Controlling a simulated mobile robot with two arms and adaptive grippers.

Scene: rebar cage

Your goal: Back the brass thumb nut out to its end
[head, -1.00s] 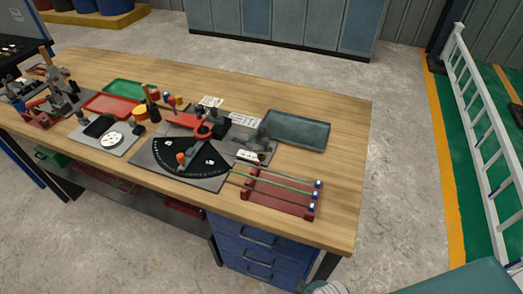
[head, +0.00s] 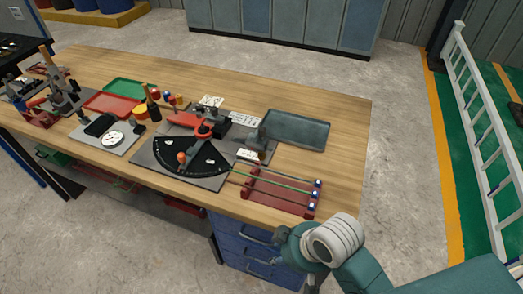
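I cannot make out the brass thumb nut; it is too small or hidden at this distance. A bending rig stands mid-bench, with a black fan-shaped scale plate (head: 183,160), a red lever (head: 183,120) and an orange-tipped arm (head: 181,157). In front of its right side is a dark red rack (head: 275,195) holding several thin rods with blue-and-white ends (head: 317,183). My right gripper (head: 296,246) is low at the bench's front right, beside the blue drawers and apart from the rig and rack. Its fingers are not clear. My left gripper is not in view.
An empty grey tray (head: 322,133) lies behind the rack. Green (head: 128,89) and red (head: 112,104) trays, bottles and tools crowd the left. The wooden bench top (head: 345,175) is bare along its right end. Blue drawers (head: 255,245) stand below the front edge.

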